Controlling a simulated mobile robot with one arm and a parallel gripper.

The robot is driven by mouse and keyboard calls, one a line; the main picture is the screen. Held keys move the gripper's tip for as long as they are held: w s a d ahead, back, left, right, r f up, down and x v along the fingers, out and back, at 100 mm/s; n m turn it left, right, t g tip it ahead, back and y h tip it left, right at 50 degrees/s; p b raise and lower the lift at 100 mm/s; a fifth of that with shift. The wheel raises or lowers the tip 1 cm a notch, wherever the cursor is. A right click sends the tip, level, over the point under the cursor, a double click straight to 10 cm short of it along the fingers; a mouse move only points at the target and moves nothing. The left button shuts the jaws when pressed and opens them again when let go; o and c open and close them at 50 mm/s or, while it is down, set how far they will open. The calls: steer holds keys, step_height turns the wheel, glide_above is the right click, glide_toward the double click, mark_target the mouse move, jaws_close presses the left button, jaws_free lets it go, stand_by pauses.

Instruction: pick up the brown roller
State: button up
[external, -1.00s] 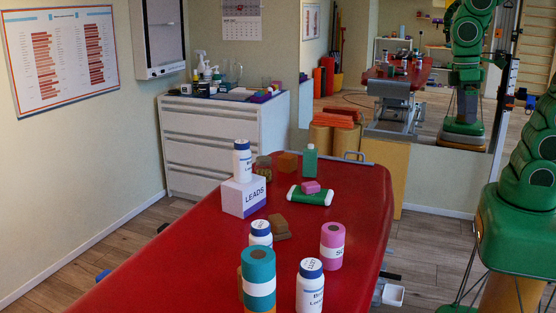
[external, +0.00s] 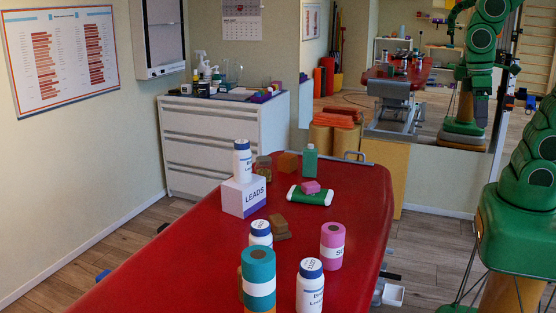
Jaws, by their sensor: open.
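No brown roller shows clearly. A narrow brown edge (external: 240,283) shows at the left behind the teal roller (external: 258,266); I cannot tell whether it belongs to a roller. The teal roller has a white band and stands upright at the near end of the red table (external: 178,262), above an orange piece (external: 262,310) cut by the frame edge. A pink roller (external: 332,240) with a white label stands upright to its right. My green arm is at the right edge, and its gripper is outside the direct view.
White bottles (external: 311,288) (external: 260,233) stand close around the teal roller. Small brown blocks (external: 280,231) lie behind them. The table's left side is bare.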

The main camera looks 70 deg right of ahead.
steer(key=w+a+f+n+t, duration=0.1)
steer(key=w+a+f+t, duration=0.3)
steer(key=w, duration=0.8)
steer(key=w+a+f+n+t+y, duration=0.1)
steer(key=w+a+f+n, duration=0.3)
steer(key=w, duration=0.7)
steer(key=w+a+f+m+t, duration=0.1)
steer(key=w+a+f+t, duration=0.15)
steer(key=w+a, duration=0.65)
steer(key=w+a+f+n+t+y, duration=0.25)
steer(key=w+a+f, duration=0.25)
steer(key=w+a, duration=0.5)
steer(key=a+f+n+t+y, duration=0.1)
steer(key=a+f+y, duration=0.2)
steer(key=a, duration=0.5)
steer(key=a+f+n+t+y, duration=0.1)
steer(key=a+f+y, duration=0.15)
steer(key=a, duration=0.55)
steer(key=shift+w+f, duration=0.15)
steer(key=shift+f, duration=3.7)
steer(key=shift+x, duration=3.75)
